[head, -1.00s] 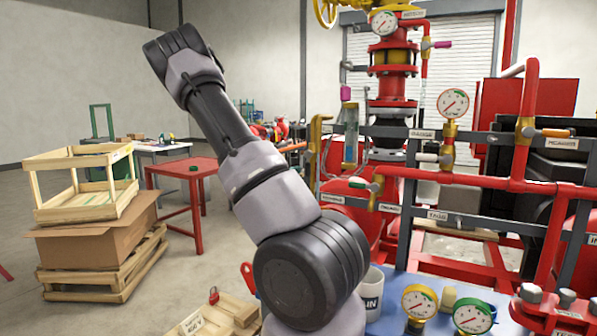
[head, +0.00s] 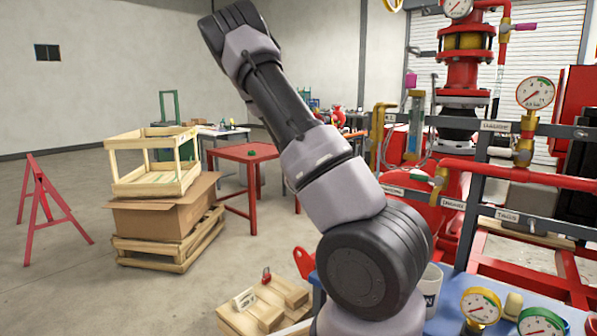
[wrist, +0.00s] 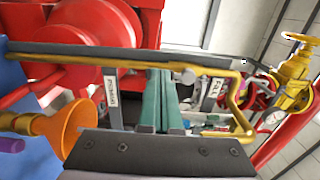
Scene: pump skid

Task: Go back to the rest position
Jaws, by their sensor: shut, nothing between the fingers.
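My gripper (wrist: 161,78) shows in the wrist view as two teal fingers side by side, shut with nothing between them, in front of a dark bolted plate. A yellow bent pipe (wrist: 205,63) and a grey rail cross the view by the fingertips; I cannot tell how far off they are. In the head view my grey and black arm rises from the bottom and leans up to the left. My gripper is not visible there.
The red pump skid with its pipes and gauge (head: 535,93) stands at right. A blue bench with a yellow gauge (head: 480,306) and a white mug (head: 432,290) is beside my arm. Wooden crates (head: 150,180), a red table (head: 243,153) and a red trestle (head: 48,200) stand left, with open floor between.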

